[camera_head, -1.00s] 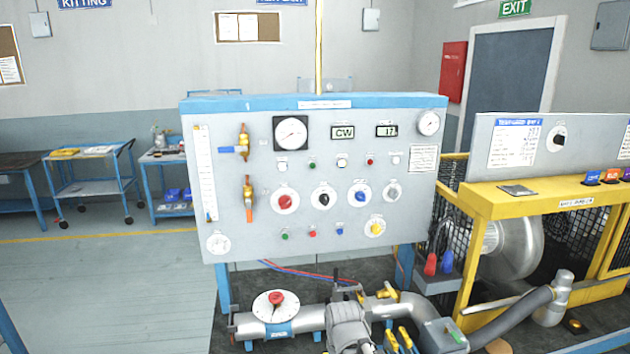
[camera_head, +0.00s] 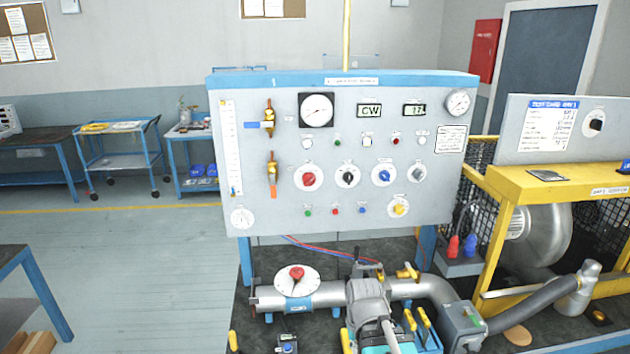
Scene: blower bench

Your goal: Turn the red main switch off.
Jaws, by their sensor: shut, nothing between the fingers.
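The red main switch is most likely the red rotary knob (camera_head: 308,177) on a white round plate, left in the knob row of the grey upright panel (camera_head: 330,222). Its pointer is too small to read. A second red knob (camera_head: 296,272) sits on a white dial on the pipe below the panel. My gripper (camera_head: 358,262) is at the lower middle, in front of and below the panel. It is shut and empty, apart from the red knob. My own arm partly hides the pipe.
Black (camera_head: 348,177), blue (camera_head: 384,174) and grey (camera_head: 418,174) knobs stand right of the red one; a yellow knob (camera_head: 399,208) is below. Gauges and two brass valves (camera_head: 270,168) fill the panel. A yellow-framed blower cage (camera_head: 500,230) stands right. The floor at left is mostly clear.

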